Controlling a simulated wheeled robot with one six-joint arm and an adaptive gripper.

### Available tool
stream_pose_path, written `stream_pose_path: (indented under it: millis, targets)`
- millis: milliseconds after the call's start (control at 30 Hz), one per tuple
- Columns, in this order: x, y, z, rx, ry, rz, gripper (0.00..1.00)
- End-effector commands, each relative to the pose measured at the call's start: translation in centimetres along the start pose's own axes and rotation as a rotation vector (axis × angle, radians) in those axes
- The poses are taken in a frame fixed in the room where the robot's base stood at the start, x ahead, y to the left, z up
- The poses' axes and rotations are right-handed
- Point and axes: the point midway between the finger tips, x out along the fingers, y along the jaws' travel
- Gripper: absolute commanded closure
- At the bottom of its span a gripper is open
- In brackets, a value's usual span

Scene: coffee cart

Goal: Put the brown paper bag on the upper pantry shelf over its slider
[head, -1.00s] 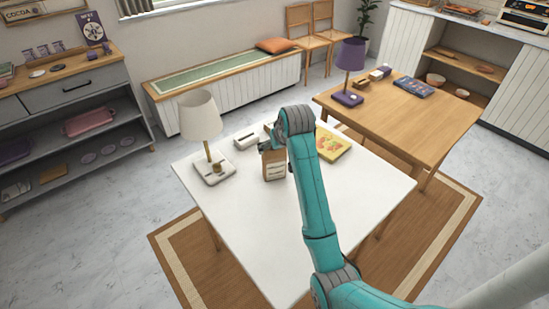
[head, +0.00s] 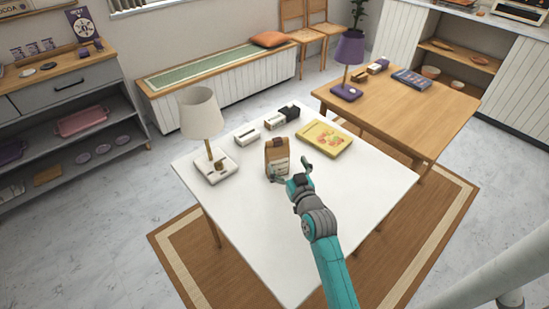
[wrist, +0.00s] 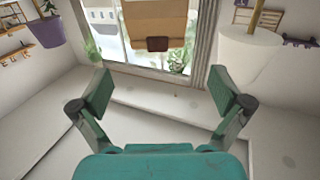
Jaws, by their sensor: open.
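The bag (wrist: 155,22) shows at the top of that view, beyond the fingertips and cut off by the frame edge. I cannot tell which shelf is the upper pantry shelf, and I make out no slider by one.
A white lamp (head: 201,115) stands left of the bag. A small white box (head: 247,137), a dark-and-white box (head: 282,117) and a yellow book (head: 325,138) lie behind it. A grey shelf unit (head: 70,90) is at left, a wooden table (head: 420,115) at right. The white table's front is clear.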

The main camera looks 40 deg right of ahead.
Motion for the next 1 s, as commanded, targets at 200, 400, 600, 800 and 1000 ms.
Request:
stream_pose_path:
  millis: [200,400,600,800,1000]
  targets:
    - [1.4,0.2,-0.3,0.001,0.022,0.006,0.00]
    - [4.2,0.2,-0.3,0.000,0.021,0.006,0.00]
    - [5.4,0.2,-0.3,0.001,0.020,0.006,0.00]
    - [7.7,0.4,-0.7,0.001,0.021,0.006,0.00]
    - [10.0,0.5,-0.8,0.001,0.020,0.006,0.00]
